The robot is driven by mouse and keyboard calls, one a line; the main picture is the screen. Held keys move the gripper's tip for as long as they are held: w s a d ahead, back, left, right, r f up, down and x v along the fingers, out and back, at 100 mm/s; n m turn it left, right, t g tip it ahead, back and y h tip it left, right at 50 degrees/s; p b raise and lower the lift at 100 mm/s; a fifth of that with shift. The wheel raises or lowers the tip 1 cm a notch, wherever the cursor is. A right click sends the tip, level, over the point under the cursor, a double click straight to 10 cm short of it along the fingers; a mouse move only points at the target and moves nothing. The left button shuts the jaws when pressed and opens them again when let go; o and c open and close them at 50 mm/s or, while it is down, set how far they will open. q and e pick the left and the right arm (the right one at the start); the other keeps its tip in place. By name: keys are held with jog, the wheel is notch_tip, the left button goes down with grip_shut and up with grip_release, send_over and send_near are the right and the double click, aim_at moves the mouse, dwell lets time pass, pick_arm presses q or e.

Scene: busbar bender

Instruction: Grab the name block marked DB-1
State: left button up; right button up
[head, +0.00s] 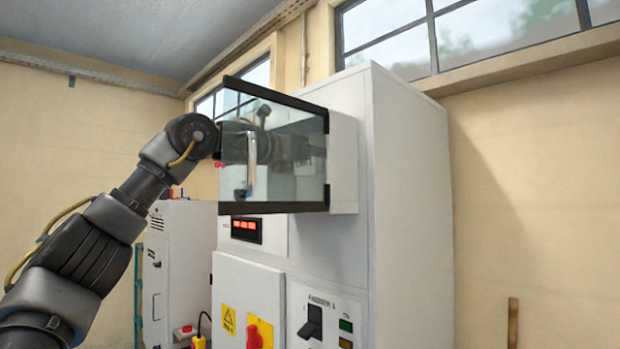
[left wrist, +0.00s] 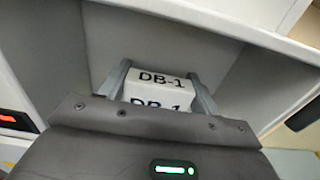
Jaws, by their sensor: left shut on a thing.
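The white name block marked DB-1 (left wrist: 160,88) shows in the left wrist view, with its label on two faces. My left gripper (left wrist: 163,80) has one finger on each side of the block and is shut on it, inside a grey-walled compartment. In the head view my left gripper (head: 300,150) is seen dimly through the clear door, and the block cannot be made out there. My right gripper is not in view.
A clear door with dark edges (head: 290,207) stands open on the white cabinet (head: 410,190), close to my left forearm. Below are a red display (head: 246,230), a black switch (head: 311,322) and a red knob (head: 254,338). Another cabinet (head: 180,260) stands behind at left.

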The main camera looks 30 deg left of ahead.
pick_arm(q)
jog(key=shift+d+r, duration=0.1)
jog(key=shift+r, duration=0.7)
jog(key=b+v, duration=0.7)
jog(key=v, duration=1.2)
jog(key=shift+s+a+f+b, duration=0.25)
jog(key=shift+s+a+b, duration=0.05)
jog(key=shift+a, duration=0.05)
